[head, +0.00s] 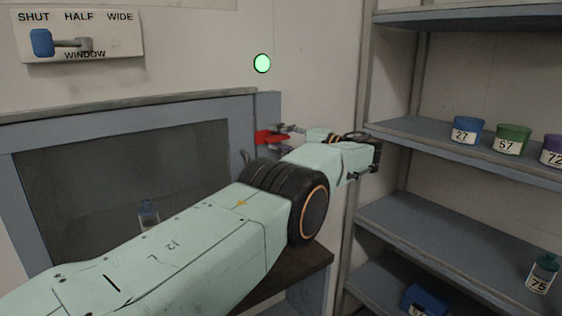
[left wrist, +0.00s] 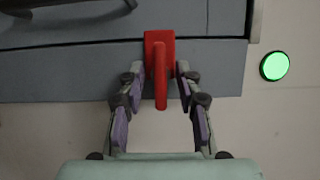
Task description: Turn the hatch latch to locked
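The hatch latch is a red handle (head: 268,136) on the right frame of the grey-blue hatch (head: 241,108) in the head view. In the head view it lies roughly level. In the left wrist view the red latch (left wrist: 160,66) lies between my fingertips, its bar pointing down the picture. My left gripper (head: 287,138) is open around the latch. In the left wrist view the gripper (left wrist: 160,82) has a finger on each side of the bar, with small gaps. My right gripper is not in view. No locked marking is readable near the latch.
A green light (head: 262,63) glows above the latch. A WINDOW lever with a blue knob (head: 41,42) sits at SHUT, upper left. Shelves (head: 450,220) at right hold numbered pots, including a blue one (head: 467,130). A small bottle (head: 148,212) shows behind the hatch pane.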

